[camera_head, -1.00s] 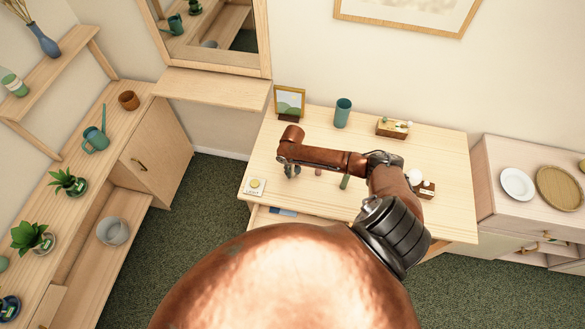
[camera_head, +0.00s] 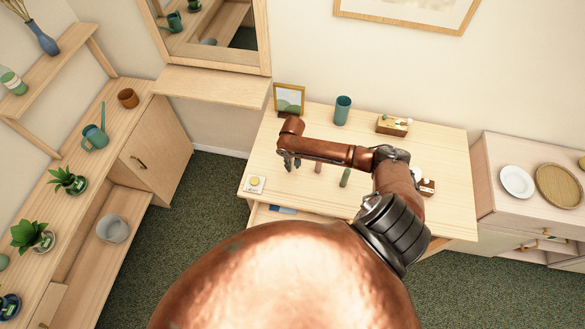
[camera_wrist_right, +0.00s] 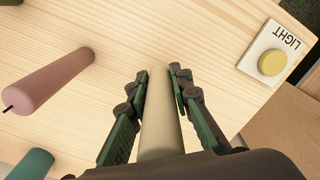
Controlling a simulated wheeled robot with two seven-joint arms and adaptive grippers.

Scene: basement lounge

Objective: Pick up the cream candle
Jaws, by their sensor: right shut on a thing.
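The cream candle (camera_wrist_right: 160,122) stands out in the right wrist view as a pale cylinder between the two green-padded fingers of my right gripper (camera_wrist_right: 160,80). The gripper is shut on it. In the head view my right gripper (camera_head: 291,163) is over the left part of the light wooden table (camera_head: 285,205); the cream candle cannot be made out there. A pink candle (camera_wrist_right: 50,82) lies to the left in the wrist view, and it also shows in the head view (camera_head: 318,167). A green candle (camera_head: 345,178) is right of it. My left gripper is not in view.
A light switch plate with a yellow button (camera_head: 254,184) lies at the table's left front. A picture frame (camera_head: 289,99), a teal cup (camera_head: 342,110) and a wooden box (camera_head: 393,126) stand along the back. My right arm covers part of the table.

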